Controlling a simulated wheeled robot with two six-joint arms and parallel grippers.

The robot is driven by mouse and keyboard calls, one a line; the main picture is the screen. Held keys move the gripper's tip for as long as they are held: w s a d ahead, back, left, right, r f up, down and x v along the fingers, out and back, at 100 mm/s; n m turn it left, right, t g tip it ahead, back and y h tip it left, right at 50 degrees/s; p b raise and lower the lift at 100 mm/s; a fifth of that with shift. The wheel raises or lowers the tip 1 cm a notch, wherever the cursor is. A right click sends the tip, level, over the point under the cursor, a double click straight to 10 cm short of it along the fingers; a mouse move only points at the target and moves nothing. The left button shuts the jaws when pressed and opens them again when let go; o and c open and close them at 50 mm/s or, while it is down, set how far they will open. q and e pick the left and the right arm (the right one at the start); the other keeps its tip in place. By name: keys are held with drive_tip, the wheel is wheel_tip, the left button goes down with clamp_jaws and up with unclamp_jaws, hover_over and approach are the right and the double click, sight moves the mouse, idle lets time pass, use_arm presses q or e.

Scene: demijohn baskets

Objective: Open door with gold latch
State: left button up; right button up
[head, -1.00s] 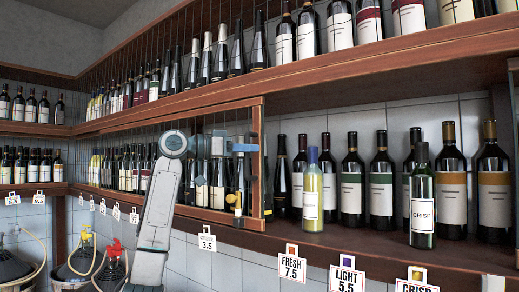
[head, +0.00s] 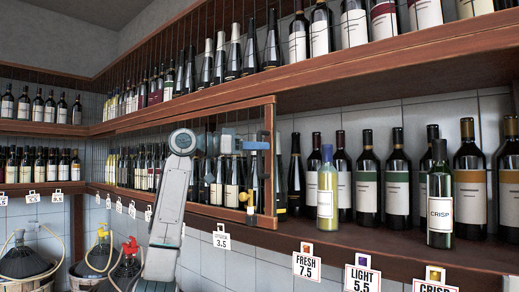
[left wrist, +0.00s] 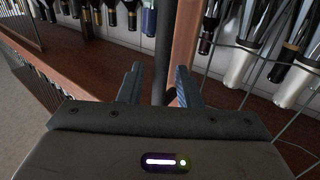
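A wood-framed wire door (head: 268,165) stands across the middle shelf in the head view, with bottles behind its wires. A small gold latch (head: 243,197) shows low near its right edge. My left gripper (head: 257,146) is at the upper part of the door's right upright, above the latch. In the left wrist view my left gripper (left wrist: 160,90) has its two dark fingers apart. A dark bar stands between or just beyond them, with the reddish wooden upright (left wrist: 186,45) beside it; contact cannot be told. My right gripper is in neither view.
Price tags hang below.

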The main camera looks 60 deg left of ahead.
use_arm(q)
drive_tip(key=b+v, duration=0.2)
drive_tip(key=v, duration=0.8)
idle(0.3)
